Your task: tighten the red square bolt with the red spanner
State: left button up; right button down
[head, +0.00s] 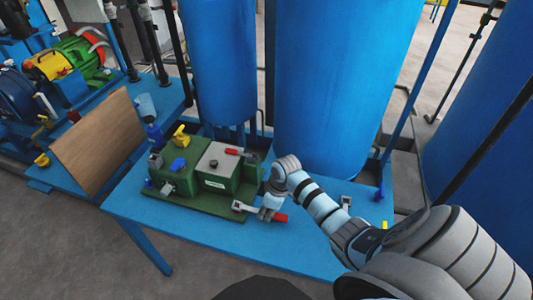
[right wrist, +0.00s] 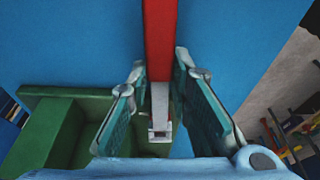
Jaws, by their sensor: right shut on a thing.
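The red spanner has a red handle (head: 281,217) and a grey shaft and head (head: 238,206). It lies across my right gripper (head: 268,212), with its head at the front right edge of the green machine (head: 186,180). In the right wrist view the red handle (right wrist: 160,40) runs up and the grey shaft (right wrist: 160,98) ends in a square-looking head, between the two fingers (right wrist: 157,95). My right gripper is shut on the spanner. I cannot pick out the red square bolt with certainty. My left gripper is not in view.
The green machine stands on a blue table (head: 235,238), with a red-handled part (head: 234,151), a yellow handle (head: 180,137) and a blue knob (head: 178,164). A wooden board (head: 98,143) stands at left. Tall blue tanks (head: 340,80) rise behind. The table's front strip is clear.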

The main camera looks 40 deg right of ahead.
jog(key=shift+s+a+m+p, duration=0.3)
jog(key=shift+a+m+p, duration=0.35)
jog(key=shift+p, duration=0.35)
jog(key=shift+d, duration=0.1)
jog(key=c, duration=1.4)
grip_release()
jog(key=shift+o, duration=0.2)
jog(key=shift+r, duration=0.1)
jog(key=v, duration=1.1)
jog(key=shift+s+r, duration=0.15)
jog(key=shift+r, duration=0.25)
